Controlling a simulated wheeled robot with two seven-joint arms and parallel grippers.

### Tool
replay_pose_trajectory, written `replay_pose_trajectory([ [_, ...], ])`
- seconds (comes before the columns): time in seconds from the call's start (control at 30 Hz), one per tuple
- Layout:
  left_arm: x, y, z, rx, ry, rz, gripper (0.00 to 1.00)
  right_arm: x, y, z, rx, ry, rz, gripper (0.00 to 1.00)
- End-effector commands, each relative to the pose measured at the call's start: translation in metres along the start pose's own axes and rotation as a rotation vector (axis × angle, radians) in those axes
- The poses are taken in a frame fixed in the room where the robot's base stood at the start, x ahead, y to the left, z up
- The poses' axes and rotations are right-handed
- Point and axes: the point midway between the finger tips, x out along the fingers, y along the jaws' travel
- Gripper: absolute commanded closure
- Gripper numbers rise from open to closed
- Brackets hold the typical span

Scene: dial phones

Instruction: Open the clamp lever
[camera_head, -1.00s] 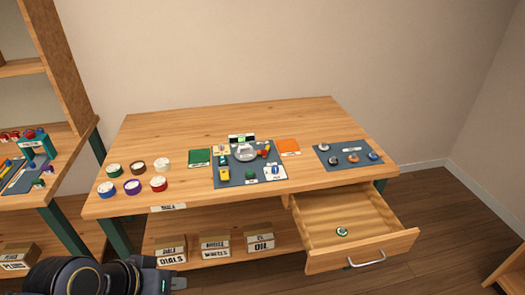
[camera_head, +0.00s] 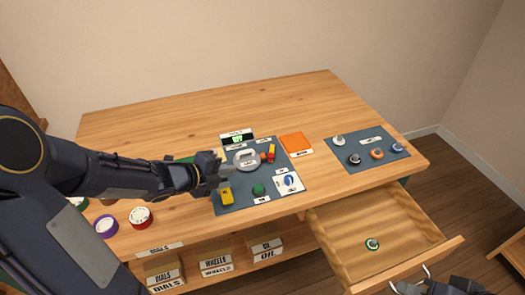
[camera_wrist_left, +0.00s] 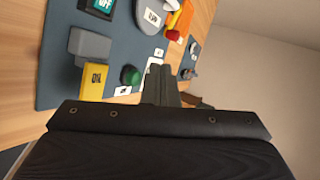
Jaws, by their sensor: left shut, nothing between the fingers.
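On the dark mat (camera_head: 232,205) stands a pale grey round fixture (camera_head: 246,160) with a raised handle. I cannot tell which part is the clamp lever; the labels are too small to read. My left gripper (camera_head: 229,172) is shut and empty, over the mat's left part, just above the yellow block (camera_head: 227,196). In the left wrist view its shut fingers (camera_wrist_left: 158,86) point toward the mat, right of the green knob (camera_wrist_left: 131,75). My right gripper (camera_head: 440,287) is partly visible by the drawer handle.
An orange pad (camera_head: 296,143) and a second mat (camera_head: 340,147) with several knobs lie to the right. The drawer (camera_head: 400,222) is open. Several coloured dials, including a red-rimmed one (camera_head: 140,217), stand at the left.

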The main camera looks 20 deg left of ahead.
Motion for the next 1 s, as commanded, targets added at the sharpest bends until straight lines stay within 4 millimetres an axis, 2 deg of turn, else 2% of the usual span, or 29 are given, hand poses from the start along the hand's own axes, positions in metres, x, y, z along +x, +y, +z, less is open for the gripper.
replay_pose_trajectory([
  [0.33, 0.002, 0.0, -0.001, 0.006, 0.005, -0.001, 1.0, 0.0, 0.0, 0.0, 0.0, 0.0, 0.0, 0.68],
  [0.47, 0.012, 0.001, -0.001, 0.006, 0.006, -0.002, 1.0, 0.004, 0.002, 0.002, 0.0, 0.0, 0.0, 0.68],
  [0.93, 0.106, 0.002, -0.002, 0.005, 0.007, 0.001, 1.0, 0.02, 0.009, 0.01, 0.0, 0.0, 0.0, 0.68],
  [1.0, 0.114, -0.009, -0.002, 0.007, 0.006, -0.002, 1.0, 0.016, 0.007, 0.008, 0.0, 0.0, 0.0, 0.68],
])
